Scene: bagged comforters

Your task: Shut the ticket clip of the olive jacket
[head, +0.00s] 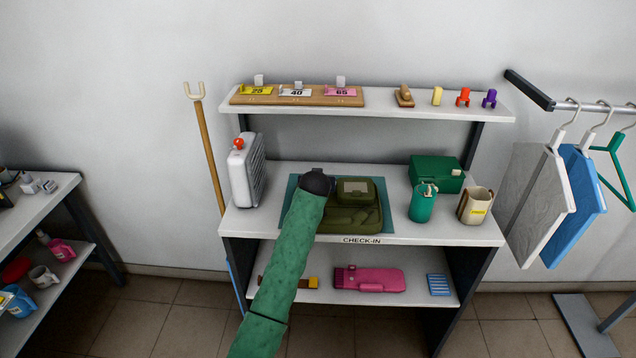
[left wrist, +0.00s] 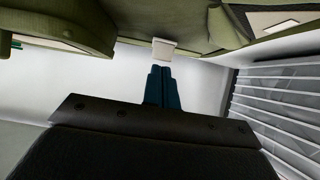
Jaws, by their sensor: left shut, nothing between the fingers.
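The olive jacket (head: 352,217) lies folded on a teal mat (head: 388,226) on the check-in counter, with a pale rectangular patch on top. Olive cloth (left wrist: 190,30) also fills the top of the left wrist view. A small pale clip-like piece (left wrist: 164,47) sits at the edge of that cloth; I cannot tell whether it is open or shut. My left gripper (left wrist: 162,70) is shut and empty, its dark teal fingertips just below the pale piece, touching or nearly so. In the head view my green arm and black wrist cover the jacket's left side and hide the fingers. My right gripper is out of view.
A white ribbed case (head: 247,172) stands left of the mat. A green box (head: 436,172), green canister (head: 423,204) and beige container (head: 475,206) stand right. A board with numbered tickets (head: 297,95) is on the upper shelf. A clothes rail (head: 585,104) is at far right.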

